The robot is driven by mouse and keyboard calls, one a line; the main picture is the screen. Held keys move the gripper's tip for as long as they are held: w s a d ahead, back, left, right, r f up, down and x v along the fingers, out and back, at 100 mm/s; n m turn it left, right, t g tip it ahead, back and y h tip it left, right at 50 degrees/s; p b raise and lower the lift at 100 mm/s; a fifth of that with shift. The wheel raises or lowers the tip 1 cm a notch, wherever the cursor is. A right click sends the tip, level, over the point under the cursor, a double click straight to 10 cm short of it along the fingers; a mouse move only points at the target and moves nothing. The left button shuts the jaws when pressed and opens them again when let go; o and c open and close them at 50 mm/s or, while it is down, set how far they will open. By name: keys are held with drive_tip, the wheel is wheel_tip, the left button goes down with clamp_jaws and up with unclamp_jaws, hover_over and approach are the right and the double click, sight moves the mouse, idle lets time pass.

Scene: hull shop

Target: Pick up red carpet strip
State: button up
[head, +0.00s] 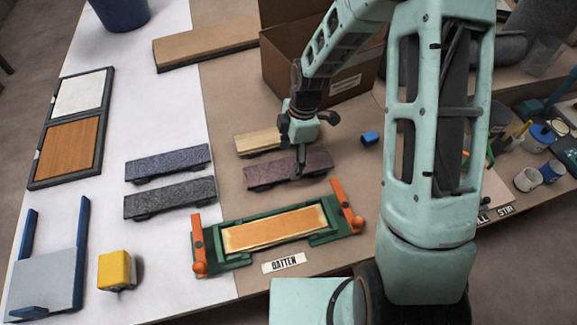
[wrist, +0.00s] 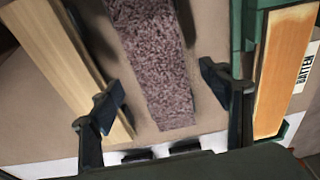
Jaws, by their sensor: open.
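The red carpet strip (head: 272,176) is a dull reddish-brown, speckled strip on low supports on the brown part of the bench in the head view. My gripper (head: 300,169) is above it, with its tips near the strip's middle. In the wrist view the strip (wrist: 148,55) runs between the two fingers of my gripper (wrist: 162,90). The fingers are open, one on each side, with gaps between them and the strip. I cannot tell how far the tips are above the strip.
A pale wood strip (head: 256,143) lies just behind the carpet strip. A green clamp frame (head: 209,254) with orange levers is in front. Two grey-blue carpet strips (head: 168,163) (head: 168,198) lie left. A small blue block (head: 370,137) and a cardboard box (head: 283,60) are nearby.

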drive_tip(key=shift+a+f, duration=0.1)
drive_tip(key=shift+f, duration=0.85)
drive_tip(key=c, duration=1.2)
drive_tip(key=shift+c, duration=0.2)
